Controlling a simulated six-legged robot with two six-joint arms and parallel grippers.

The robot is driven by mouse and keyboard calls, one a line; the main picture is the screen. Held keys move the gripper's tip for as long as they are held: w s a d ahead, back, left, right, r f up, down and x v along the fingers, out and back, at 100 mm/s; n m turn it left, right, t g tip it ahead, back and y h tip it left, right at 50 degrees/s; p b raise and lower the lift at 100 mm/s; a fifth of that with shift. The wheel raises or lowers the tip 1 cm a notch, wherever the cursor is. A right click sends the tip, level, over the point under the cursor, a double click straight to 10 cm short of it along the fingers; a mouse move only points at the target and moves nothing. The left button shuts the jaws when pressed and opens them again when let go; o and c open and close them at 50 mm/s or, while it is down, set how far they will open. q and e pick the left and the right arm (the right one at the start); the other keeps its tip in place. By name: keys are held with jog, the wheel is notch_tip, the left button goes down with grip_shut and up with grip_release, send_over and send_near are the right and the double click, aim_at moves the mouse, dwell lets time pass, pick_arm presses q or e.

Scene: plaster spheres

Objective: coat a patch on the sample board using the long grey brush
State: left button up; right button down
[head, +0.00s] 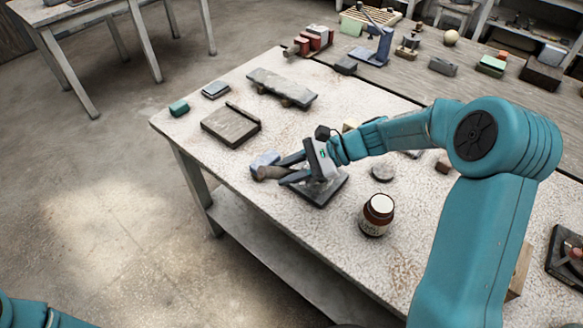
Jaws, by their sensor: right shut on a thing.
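My right gripper (279,170) reaches left over the front part of the table, its fingers pointing left. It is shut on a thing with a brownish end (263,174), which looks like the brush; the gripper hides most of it. A dark square board (327,192) lies flat under the gripper, partly covered by it; it may be the sample board. I cannot tell whether the brush touches it, nor make out any coated patch. A small blue-grey block (263,160) shows just beyond the fingertips. My left gripper is out of view.
A brown jar with a pale lid (377,214) stands right of the dark board, near the table's front edge. A round grey disc (382,173) lies behind it.

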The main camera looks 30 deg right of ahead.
jog(key=shift+s+a, duration=0.25)
jog(key=shift+a, duration=0.25)
jog(key=shift+d, duration=0.1)
jog(key=shift+w+d+p, duration=0.2)
jog(key=shift+w+d, duration=0.15)
jog(key=shift+d, duration=0.4)
jog(key=shift+w+d+p, duration=0.2)
jog(key=shift+w+d, duration=0.1)
jog(key=shift+d, duration=0.4)
jog(key=shift+w+d, duration=0.25)
jog(key=shift+d, duration=0.35)
jog(key=shift+s+a+f+b, duration=0.1)
jog(key=shift+s+a+b, duration=0.15)
jog(key=shift+a, duration=0.45)
jog(key=shift+s+a+r+b, duration=0.15)
jog(key=shift+s+a, duration=0.2)
jog(key=shift+a, duration=0.4)
jog(key=shift+s+a+f+b, duration=0.2)
jog(key=shift+s+a, duration=0.1)
jog(key=shift+a, duration=0.4)
jog(key=shift+w+d+p, duration=0.35)
jog(key=shift+d, duration=0.5)
jog(key=shift+w+d+p, duration=0.35)
jog(key=shift+d, duration=0.45)
jog(key=shift+w+d, duration=0.2)
jog(key=shift+d, duration=0.3)
jog(key=shift+a+r, duration=0.15)
jog(key=shift+r, duration=0.05)
